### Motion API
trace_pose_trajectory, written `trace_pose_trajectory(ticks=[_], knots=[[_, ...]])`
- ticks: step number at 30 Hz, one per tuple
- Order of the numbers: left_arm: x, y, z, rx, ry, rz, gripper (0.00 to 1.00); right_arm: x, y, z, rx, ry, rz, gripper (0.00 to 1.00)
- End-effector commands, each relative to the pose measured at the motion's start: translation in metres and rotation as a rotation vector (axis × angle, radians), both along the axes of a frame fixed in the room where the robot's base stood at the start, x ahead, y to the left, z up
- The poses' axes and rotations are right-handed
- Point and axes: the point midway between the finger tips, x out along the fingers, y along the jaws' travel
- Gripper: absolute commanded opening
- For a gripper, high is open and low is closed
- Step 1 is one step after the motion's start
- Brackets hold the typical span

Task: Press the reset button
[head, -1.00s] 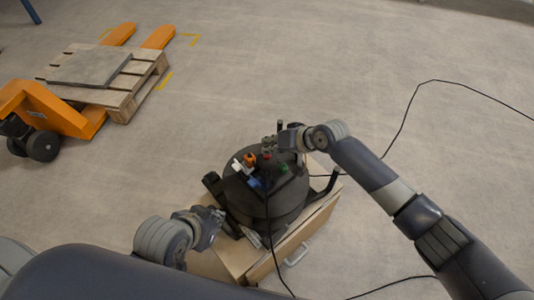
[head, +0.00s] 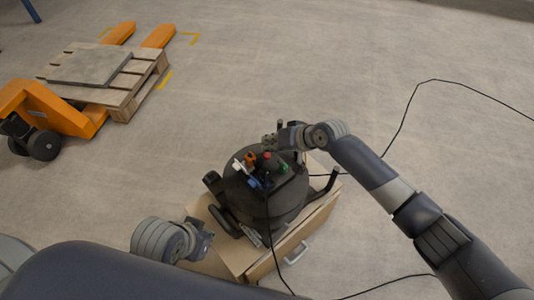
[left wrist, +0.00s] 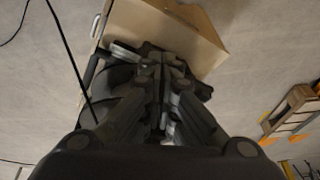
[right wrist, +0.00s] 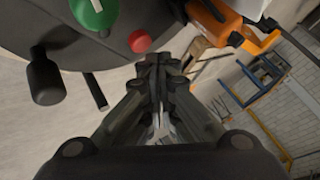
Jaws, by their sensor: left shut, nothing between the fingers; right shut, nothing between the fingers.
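The round black machine (head: 265,205) has controls on its top. A red button (head: 267,155) sits there between an orange part and a green knob; which control is the reset button is not labelled. In the right wrist view the red button (right wrist: 139,41) lies just beyond the fingertips, apart from them. My right gripper (head: 268,142) is shut and empty, close to the red button at the machine's far edge. My left gripper (head: 208,238) is shut and empty, beside the machine at lower left. It also shows in the left wrist view (left wrist: 160,62).
The orange part (head: 250,159), green knob (head: 284,168), blue part (head: 255,183) and white part (head: 238,165) crowd the machine's top. A black cable (head: 402,135) runs over the floor. A pallet (head: 135,90) on an orange pallet truck stands at upper left.

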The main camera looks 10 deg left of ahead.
Motion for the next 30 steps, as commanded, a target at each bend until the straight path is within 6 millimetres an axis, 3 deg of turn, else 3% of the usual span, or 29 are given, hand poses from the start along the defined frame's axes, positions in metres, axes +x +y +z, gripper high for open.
trace_pose_trajectory(ticks=[5, 10, 14, 18, 30], knots=[[0.0, 0.0, 0.001, 0.0, -0.001, 0.0, 0.0, 0.0, 0.0, 0.001, 0.0, 0.0, 0.0, 0.0], [0.001, 0.0, 0.015, -0.002, -0.002, 0.001, 0.0, 0.0, 0.0, 0.019, 0.002, 0.0, -0.001, 0.0], [0.0, 0.0, 0.014, 0.0, 0.026, 0.005, 0.0, 0.0, 0.0, 0.032, 0.001, 0.001, 0.0, 0.0], [0.007, -0.003, -0.01, -0.002, 0.033, 0.004, 0.0, 0.0, 0.0, 0.031, 0.0, 0.0, 0.0, 0.0], [0.011, -0.003, -0.05, 0.002, 0.057, -0.001, 0.0, 0.0, 0.0, 0.042, 0.0, 0.0, 0.0, 0.0]])
